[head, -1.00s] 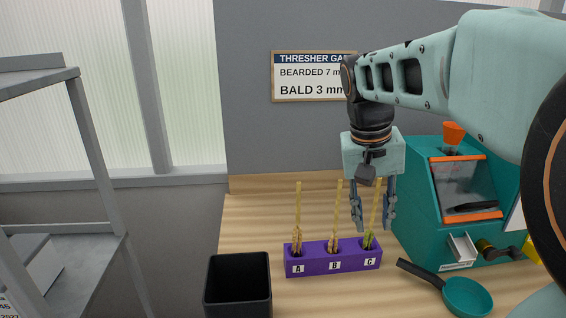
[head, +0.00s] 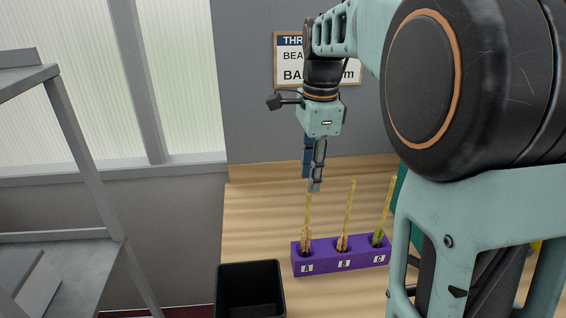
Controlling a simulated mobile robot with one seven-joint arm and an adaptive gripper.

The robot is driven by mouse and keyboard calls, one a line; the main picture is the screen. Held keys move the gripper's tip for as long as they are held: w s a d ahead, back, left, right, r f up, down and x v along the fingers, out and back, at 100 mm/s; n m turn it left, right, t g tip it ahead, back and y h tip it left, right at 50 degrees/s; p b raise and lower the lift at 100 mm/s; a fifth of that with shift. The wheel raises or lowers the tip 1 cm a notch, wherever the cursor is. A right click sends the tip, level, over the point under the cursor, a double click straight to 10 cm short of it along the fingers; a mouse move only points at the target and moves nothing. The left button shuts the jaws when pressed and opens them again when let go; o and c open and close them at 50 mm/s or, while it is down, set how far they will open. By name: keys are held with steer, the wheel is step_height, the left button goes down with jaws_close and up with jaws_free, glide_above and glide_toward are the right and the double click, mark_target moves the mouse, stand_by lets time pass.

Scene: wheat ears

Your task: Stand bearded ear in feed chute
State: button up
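A purple rack (head: 325,267) labelled A, B and C holds three stalks upright, heads down. Ear A (head: 307,238) and ear B (head: 343,243) are tan; ear C (head: 378,237) is greenish. Which one is bearded is too small to tell. My gripper (head: 313,186) points down just over the top of stalk A, its fingers seen nearly edge-on and overlapping. I cannot tell whether the fingers are apart or touch the stalk. The thresher's feed chute is hidden behind my arm.
A black bin (head: 250,284) stands front left of the rack. A sliver of the teal thresher (head: 400,188) shows beside my arm. A grey shelf (head: 78,200) is at far left. The wooden table (head: 260,215) is clear behind and left of the rack.

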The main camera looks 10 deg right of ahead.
mark_target(306, 229)
steer(key=shift+s+a+f+m+g, duration=0.15)
steer(key=shift+f+m+g, duration=0.15)
steer(key=shift+f+m, duration=0.15)
steer(key=shift+f, duration=0.35)
step_height(306, 229, down, 10)
jaws_close()
steer(key=shift+r+p, duration=0.6)
steer(key=shift+r, duration=0.05)
stand_by(0.6)
steer(key=c, duration=0.6)
jaws_free()
steer(key=shift+c, duration=0.2)
jaws_close()
